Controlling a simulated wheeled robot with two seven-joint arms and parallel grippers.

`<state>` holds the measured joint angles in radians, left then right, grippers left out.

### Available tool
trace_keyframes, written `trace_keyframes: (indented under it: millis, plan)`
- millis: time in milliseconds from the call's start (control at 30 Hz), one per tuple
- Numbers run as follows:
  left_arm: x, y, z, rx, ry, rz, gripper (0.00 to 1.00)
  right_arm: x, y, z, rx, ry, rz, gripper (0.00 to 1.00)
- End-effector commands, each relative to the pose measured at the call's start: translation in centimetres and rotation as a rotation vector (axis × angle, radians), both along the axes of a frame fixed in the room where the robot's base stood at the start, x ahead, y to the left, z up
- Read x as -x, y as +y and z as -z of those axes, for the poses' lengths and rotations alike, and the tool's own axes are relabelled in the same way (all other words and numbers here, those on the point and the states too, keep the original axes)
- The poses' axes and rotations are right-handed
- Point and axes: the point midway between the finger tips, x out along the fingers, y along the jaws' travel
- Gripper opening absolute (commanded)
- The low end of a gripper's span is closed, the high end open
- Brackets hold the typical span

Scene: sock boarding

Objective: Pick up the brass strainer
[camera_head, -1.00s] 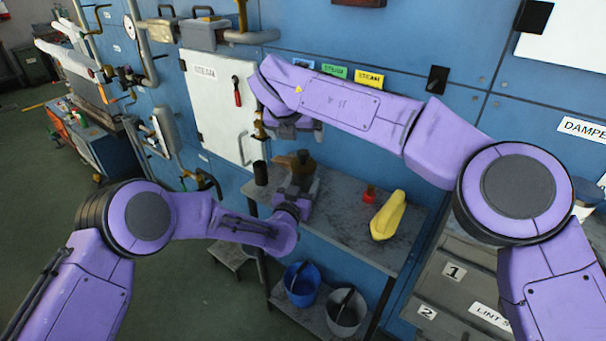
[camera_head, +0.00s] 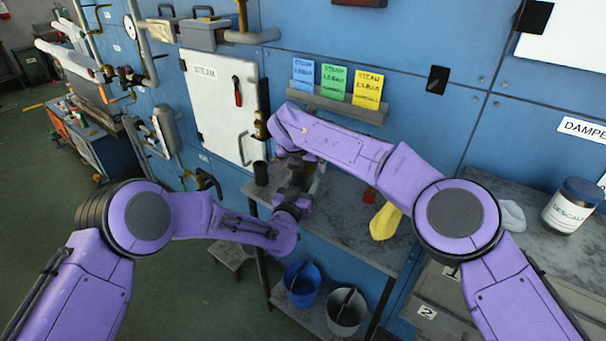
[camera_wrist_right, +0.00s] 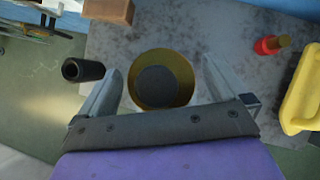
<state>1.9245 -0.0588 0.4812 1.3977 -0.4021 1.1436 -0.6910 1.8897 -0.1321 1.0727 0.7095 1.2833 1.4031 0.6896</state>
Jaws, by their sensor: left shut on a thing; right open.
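The brass strainer (camera_wrist_right: 163,80) shows in the right wrist view as a round, golden-brown cup with a dark grey middle. My right gripper (camera_wrist_right: 162,66) is open, with one finger on each side of the strainer and a gap to each. In the head view my right gripper (camera_head: 298,160) is over the left part of the shelf and mostly hides the strainer. My left gripper (camera_head: 297,190) is at the shelf's front edge, just below the right one. It is shut, seemingly on the strainer; its fingertips are largely hidden.
On the grey shelf (camera_head: 345,230) are a dark cylinder (camera_wrist_right: 83,70), a wooden block (camera_wrist_right: 108,10), a red-topped item (camera_wrist_right: 272,44) and a yellow object (camera_head: 385,222). A blue bucket (camera_head: 300,282) and a grey bucket (camera_head: 346,312) stand below. The blue wall is close behind.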

Motion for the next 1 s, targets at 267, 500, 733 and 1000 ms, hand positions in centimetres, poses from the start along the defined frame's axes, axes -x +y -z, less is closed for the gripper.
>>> trace_keyframes:
  millis: [267, 500, 733, 1000]
  plan:
    - [0.0, 0.0, 0.1, 0.000, 0.001, 0.000, 0.27, 0.0, 0.0, 0.0, 0.000, 0.000, 0.000, 0.34]
    - [0.0, 0.0, 0.1, -0.001, 0.002, 0.000, 0.27, 0.0, 0.0, -0.3, 0.000, -0.002, 0.001, 0.34]
    - [0.0, 0.0, 0.1, -0.001, 0.002, 0.000, 0.27, 0.0, 0.0, -5.0, -0.003, -0.005, 0.002, 0.34]
    - [0.0, 0.0, 0.1, -0.001, 0.002, 0.000, 0.27, 0.0, 0.0, -9.6, -0.001, -0.002, 0.002, 0.34]
